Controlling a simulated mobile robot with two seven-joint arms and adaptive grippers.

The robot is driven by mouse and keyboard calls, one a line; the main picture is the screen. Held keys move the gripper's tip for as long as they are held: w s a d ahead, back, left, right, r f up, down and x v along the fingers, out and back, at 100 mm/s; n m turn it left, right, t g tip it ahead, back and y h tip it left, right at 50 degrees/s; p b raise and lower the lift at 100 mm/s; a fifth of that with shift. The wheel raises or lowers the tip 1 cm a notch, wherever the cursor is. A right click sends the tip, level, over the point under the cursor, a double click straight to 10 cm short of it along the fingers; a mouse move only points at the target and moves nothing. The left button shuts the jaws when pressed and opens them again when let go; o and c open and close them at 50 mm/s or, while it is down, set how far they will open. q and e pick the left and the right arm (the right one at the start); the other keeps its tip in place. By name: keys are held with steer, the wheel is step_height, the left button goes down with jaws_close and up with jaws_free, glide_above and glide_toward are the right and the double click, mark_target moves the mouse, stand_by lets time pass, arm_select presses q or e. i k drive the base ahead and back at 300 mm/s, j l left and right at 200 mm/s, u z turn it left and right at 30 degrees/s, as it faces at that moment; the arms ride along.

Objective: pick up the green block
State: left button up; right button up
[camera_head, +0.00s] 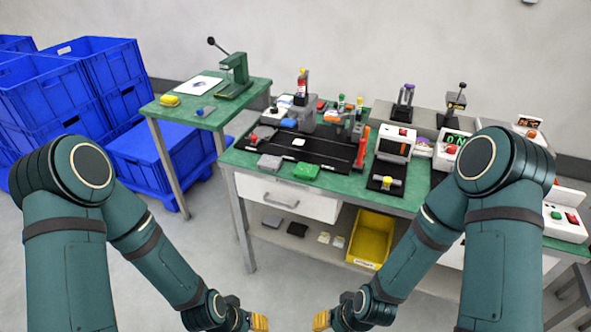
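The green block (306,170) lies near the front edge of the green-topped workbench (244,160), at the front of the black board. Nothing covers it. My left gripper (259,322) is at the bottom edge of the view, well below and in front of the bench, with only its yellow tip area showing. My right gripper (321,320) is beside it to the right, also low and apart from the block. Both are partly cut off by the picture edge, so I cannot tell whether they are open or shut.
The black board (330,150) behind carries tools and parts. A white boxy device (395,144) stands to the right. A yellow bin (371,238) is on the lower shelf. Blue crates (118,75) are stacked left.

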mark_target(307, 172)
steer(key=i+j, duration=0.25)
steer(key=i, duration=0.15)
steer(key=i+j+z, duration=0.65)
